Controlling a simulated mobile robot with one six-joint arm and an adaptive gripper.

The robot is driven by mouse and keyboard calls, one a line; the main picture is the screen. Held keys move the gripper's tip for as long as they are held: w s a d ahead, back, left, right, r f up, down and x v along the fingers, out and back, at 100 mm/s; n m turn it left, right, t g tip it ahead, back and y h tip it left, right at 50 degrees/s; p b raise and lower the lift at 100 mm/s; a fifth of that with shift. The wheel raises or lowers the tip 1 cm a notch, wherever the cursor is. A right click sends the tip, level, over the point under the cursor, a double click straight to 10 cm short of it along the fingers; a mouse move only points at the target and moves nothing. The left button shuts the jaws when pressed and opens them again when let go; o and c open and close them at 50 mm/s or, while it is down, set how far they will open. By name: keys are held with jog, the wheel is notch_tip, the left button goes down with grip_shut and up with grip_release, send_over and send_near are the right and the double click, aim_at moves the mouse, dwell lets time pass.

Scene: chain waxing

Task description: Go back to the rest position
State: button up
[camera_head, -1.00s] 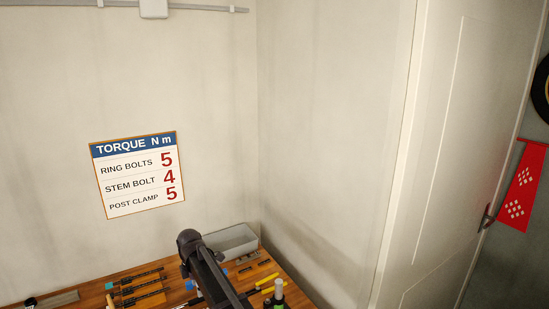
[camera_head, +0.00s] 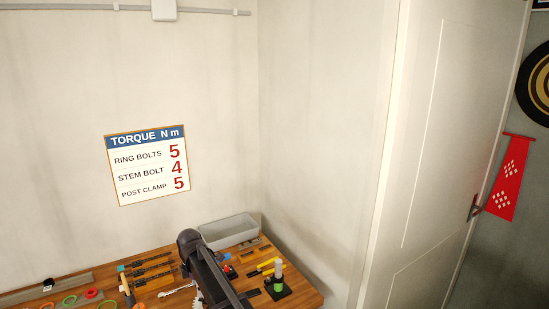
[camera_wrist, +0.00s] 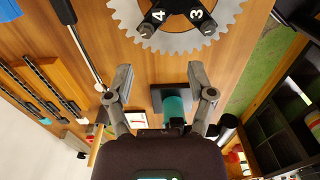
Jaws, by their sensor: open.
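My gripper (camera_wrist: 160,78) shows in the wrist view with its two fingers spread wide and nothing held between them. It is over the wooden bench (camera_wrist: 160,68). A toothed grey chainring (camera_wrist: 180,40) with black numbered arms lies beyond the fingertips, apart from them. A teal cylinder (camera_wrist: 173,106) on a dark square base shows in the gap between the fingers; whether it is well below them I cannot tell. In the head view my dark arm reaches over the bench (camera_head: 318,296), and the gripper itself is hidden.
A grey bin (camera_head: 228,231) stands at the bench's back corner. A green and white bottle (camera_head: 278,278) stands right of my arm. Black-handled tools (camera_head: 150,272) and coloured rings (camera_head: 90,294) lie to the left. Walls close the back; a white door (camera_head: 425,150) is at the right.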

jog(key=shift+s+d, duration=0.3)
jog(key=d+m, duration=0.1)
jog(key=d, duration=0.2)
jog(key=d+f+m+b, duration=0.1)
jog(key=d+m, duration=0.1)
jog(key=d, duration=0.2)
jog(key=s+d+f+m+b, duration=0.1)
jog(key=d+m, duration=0.1)
jog(key=d, duration=0.2)
jog(key=shift+d+f, duration=0.15)
jog(key=shift+f, duration=0.1)
jog(key=s+d+f+m+b, duration=0.2)
jog(key=s+d+m, duration=0.3)
jog(key=d, duration=0.5)
jog(key=s+d+f+m+b, duration=0.3)
jog(key=s+d+m, duration=0.2)
jog(key=d, duration=0.5)
jog(key=s+d+f+m+b, duration=0.2)
jog(key=s+d+m, duration=0.4)
jog(key=d+m, duration=0.3)
jog(key=shift+d+f+b, duration=0.2)
jog(key=shift+d+b, duration=0.3)
jog(key=shift+d, duration=0.55)
jog(key=shift+c, duration=0.9)
jog(key=shift+d, duration=0.1)
